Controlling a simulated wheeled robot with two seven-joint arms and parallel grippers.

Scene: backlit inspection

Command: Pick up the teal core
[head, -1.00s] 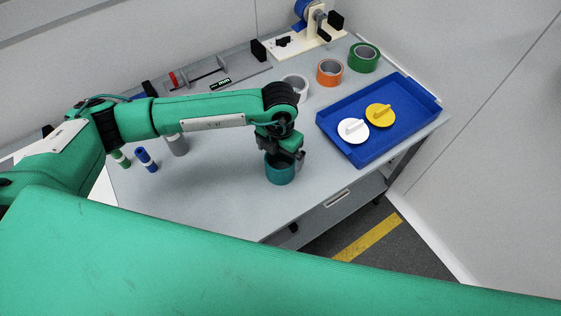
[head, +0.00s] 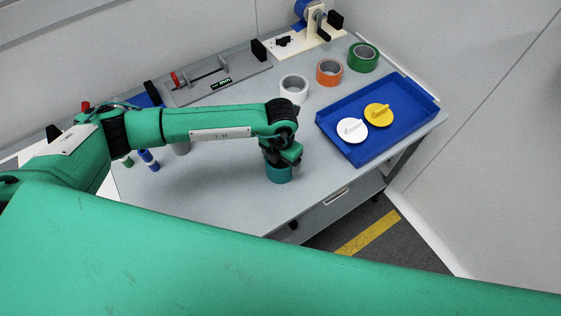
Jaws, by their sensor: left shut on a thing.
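The teal core (head: 279,174) is a short, hollow teal cylinder, upright near the front edge of the grey table, in the head view. My left gripper (head: 284,162) is over its top and shut on it. The gripper hides the core's rim and upper part. I cannot tell whether the core's base is clear of the table. My right gripper is not in view.
A blue tray (head: 337,143) at the right holds a white lidded disc (head: 352,131) and a yellow one (head: 379,114). White (head: 294,87), orange (head: 329,72) and green (head: 363,58) rolls stand behind. Small blue (head: 149,160) and green cylinders are at left. The front table is clear.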

